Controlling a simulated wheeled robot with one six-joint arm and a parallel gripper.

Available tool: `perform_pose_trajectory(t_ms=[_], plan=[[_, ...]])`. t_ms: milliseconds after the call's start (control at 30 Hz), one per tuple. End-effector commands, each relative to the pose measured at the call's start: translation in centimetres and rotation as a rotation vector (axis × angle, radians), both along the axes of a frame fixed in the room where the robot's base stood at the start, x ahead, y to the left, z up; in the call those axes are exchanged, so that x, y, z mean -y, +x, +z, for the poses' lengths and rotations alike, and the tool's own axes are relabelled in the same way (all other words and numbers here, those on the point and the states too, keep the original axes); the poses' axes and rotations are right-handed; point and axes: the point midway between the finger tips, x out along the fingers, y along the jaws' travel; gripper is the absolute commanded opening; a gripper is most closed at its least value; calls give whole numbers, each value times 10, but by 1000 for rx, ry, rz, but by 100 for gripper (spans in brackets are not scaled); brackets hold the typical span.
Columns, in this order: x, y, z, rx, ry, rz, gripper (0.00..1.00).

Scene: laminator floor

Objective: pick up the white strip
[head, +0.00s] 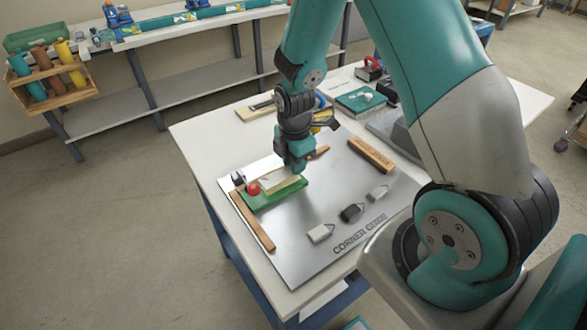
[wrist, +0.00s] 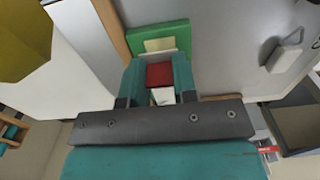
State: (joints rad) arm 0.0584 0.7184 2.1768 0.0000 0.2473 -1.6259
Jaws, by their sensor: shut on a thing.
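My gripper (head: 297,168) points down over the right end of a green block (head: 272,197) on the metal plate. A pale strip (head: 280,179) lies along the block's top, by the fingertips. A red ball (head: 253,189) is at the block's left end. In the wrist view the teal fingers are closed in on the white strip (wrist: 162,97), of which a small pale part shows between them. A red face (wrist: 159,75) also fills the gap. Beyond the fingers are the green block (wrist: 172,31) and a pale patch (wrist: 160,44) on it. The fingers hide the exact contact.
The metal plate (head: 300,258) reads "CORNER GUIDE". Wooden bars (head: 252,221) (head: 371,155) lie on it, and small blocks (head: 320,233) (head: 351,212) (head: 377,193) stand to the right. A teal box (head: 361,99) is behind. The plate's front is mostly clear.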

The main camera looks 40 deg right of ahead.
Motion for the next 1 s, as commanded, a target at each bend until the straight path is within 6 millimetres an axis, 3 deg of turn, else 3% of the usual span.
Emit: perform_pose_trajectory(t_ms=[500, 700, 1000], plan=[[0, 1, 140, 7, 0, 0, 9], [0, 0, 168, 3, 0, 0, 9], [0, 0, 184, -1, 0, 0, 9]])
